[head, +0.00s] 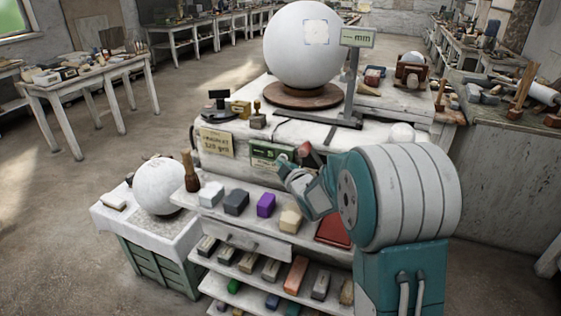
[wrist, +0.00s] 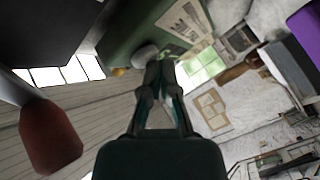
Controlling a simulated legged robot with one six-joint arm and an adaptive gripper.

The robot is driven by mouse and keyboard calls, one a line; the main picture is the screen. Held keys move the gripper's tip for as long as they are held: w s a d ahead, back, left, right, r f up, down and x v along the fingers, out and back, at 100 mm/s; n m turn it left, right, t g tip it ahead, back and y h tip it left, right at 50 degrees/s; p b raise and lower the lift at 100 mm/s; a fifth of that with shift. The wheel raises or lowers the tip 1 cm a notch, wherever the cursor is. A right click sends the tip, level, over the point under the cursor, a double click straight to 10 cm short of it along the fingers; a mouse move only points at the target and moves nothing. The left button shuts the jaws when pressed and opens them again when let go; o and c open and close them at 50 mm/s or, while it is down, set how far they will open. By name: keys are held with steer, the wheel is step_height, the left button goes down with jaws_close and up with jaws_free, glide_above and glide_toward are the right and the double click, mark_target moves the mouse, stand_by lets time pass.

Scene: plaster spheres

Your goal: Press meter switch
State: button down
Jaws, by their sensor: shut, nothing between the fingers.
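A green meter box (head: 268,154) with pale markings is on the front edge of the white-draped bench. My gripper (head: 284,168) is at its lower right side, with the fingers shut and empty. In the wrist view the green panel (wrist: 122,38) fills the upper middle and carries a printed label (wrist: 187,20). A pale rounded knob (wrist: 145,53), perhaps the switch, stands out from the panel just left of the fingertips (wrist: 160,67). I cannot tell whether they touch. A display reading "mm" (head: 358,38) stands on a post beside the big white sphere (head: 303,47).
A red-brown rounded piece (wrist: 48,138) is left of my fingers in the wrist view. Below the meter, a shelf holds a purple block (head: 266,205), a dark block (head: 236,202) and a brush (head: 190,170). A smaller sphere (head: 158,187) rests on a crate at left.

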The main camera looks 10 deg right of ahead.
steer(key=shift+s, duration=0.2)
steer(key=s+a, duration=0.3)
steer(key=s, duration=0.2)
steer(key=shift+a, duration=0.4)
stand_by(0.4)
steer(key=s+r+m+g+h, duration=0.1)
steer(key=s+m+g, duration=0.4)
steer(key=s, duration=1.2)
steer(key=s+d+r+m+g+h, duration=0.1)
steer(key=s+m+g, duration=0.5)
steer(key=s, duration=1)
steer(key=shift+s+r+m+h, duration=0.4)
steer(key=shift+r+h, duration=0.1)
steer(key=shift+r, duration=0.3)
